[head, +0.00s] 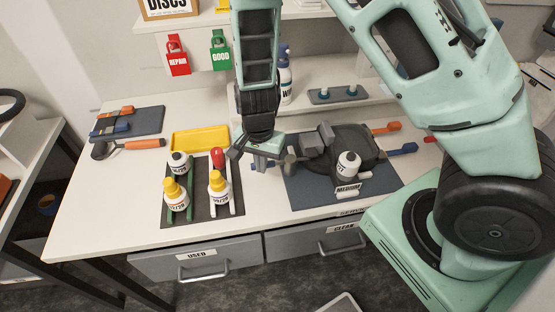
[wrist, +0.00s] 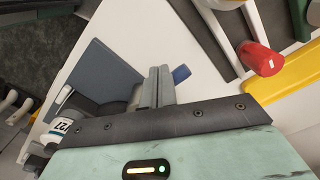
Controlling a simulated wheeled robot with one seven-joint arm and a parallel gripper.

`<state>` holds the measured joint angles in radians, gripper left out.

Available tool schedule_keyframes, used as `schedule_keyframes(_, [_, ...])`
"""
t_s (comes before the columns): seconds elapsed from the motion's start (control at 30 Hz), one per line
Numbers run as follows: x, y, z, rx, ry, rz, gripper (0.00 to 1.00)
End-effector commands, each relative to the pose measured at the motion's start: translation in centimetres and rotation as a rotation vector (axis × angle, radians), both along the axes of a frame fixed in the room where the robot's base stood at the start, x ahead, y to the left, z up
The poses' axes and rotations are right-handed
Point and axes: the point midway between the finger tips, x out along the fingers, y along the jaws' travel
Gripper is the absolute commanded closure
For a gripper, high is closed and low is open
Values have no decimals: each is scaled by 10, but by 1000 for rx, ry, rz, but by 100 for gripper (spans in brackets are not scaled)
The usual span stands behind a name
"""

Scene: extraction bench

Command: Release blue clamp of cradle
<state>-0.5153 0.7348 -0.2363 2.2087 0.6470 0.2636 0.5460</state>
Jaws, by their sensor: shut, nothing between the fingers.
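The cradle appears to be the dark round fixture (head: 345,148) on a blue-grey mat (head: 305,192), right of the bench's middle. A blue handle (head: 402,149) and an orange handle (head: 387,127) stick out on its right side. My gripper (head: 264,161) is over the left edge of the mat, left of the fixture, shut and empty. In the wrist view its fingers (wrist: 157,88) are together, with a small blue tab (wrist: 181,73) showing just beside their tips. I cannot tell whether the fingers touch the tab or which part it belongs to.
A white bottle (head: 348,165) stands at the fixture's front. A rack (head: 205,212) with yellow-capped bottles and a red-capped tube (head: 218,158) is left of my gripper. A yellow tray (head: 200,140) lies behind it. The front-left bench top is clear.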

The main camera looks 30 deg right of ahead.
Motion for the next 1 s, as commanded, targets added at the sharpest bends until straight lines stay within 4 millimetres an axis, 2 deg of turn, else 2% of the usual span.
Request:
schedule_keyframes(0.7, [0,0,-35,0,0,0,100])
schedule_keyframes(1.0, [0,0,-36,0,0,0,100])
